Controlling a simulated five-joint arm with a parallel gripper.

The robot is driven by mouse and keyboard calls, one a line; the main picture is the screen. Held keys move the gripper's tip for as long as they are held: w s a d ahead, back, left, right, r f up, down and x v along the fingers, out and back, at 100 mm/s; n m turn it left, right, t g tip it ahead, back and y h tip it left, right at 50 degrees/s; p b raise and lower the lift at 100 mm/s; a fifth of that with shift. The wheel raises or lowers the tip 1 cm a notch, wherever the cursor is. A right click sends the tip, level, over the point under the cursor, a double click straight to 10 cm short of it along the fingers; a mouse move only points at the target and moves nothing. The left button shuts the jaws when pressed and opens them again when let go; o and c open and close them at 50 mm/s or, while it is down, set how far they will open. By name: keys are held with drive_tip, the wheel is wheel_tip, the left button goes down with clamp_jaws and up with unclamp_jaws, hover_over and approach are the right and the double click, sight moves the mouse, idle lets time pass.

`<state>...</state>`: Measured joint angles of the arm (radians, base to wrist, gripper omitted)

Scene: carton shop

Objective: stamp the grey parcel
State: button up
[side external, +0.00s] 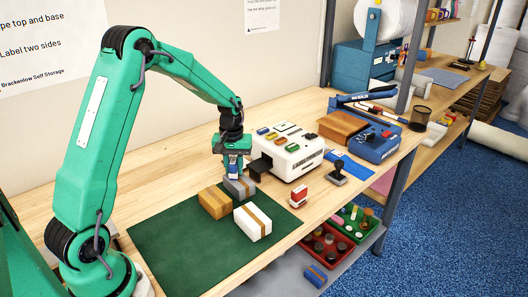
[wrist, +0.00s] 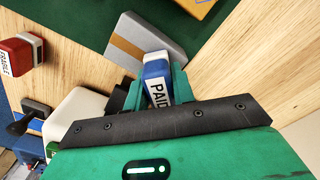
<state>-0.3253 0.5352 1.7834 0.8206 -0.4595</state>
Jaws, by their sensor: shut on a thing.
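The grey parcel (side external: 243,187) with a tan tape stripe lies at the far right corner of the green mat (side external: 165,240). In the wrist view the grey parcel (wrist: 160,35) shows just beyond the fingertips. My gripper (side external: 233,168) is shut on a blue and white stamp (side external: 233,173) marked PAID. In the wrist view my gripper (wrist: 155,80) has the stamp (wrist: 156,68) between its two green fingers. The stamp's far end overlaps the parcel's edge in both views. I cannot tell whether it touches the parcel. The stamp's underside is hidden.
A brown parcel (side external: 215,201) and a white parcel (side external: 252,222) stand close by on the mat. A white machine (side external: 288,152), a red FRAGILE stamp (side external: 299,197) and a black-handled stamp (side external: 337,174) stand right of the mat. The mat's front left is clear.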

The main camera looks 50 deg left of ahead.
drive_tip(key=shift+r, duration=0.1)
idle(0.4)
drive_tip(key=shift+r, duration=3.4)
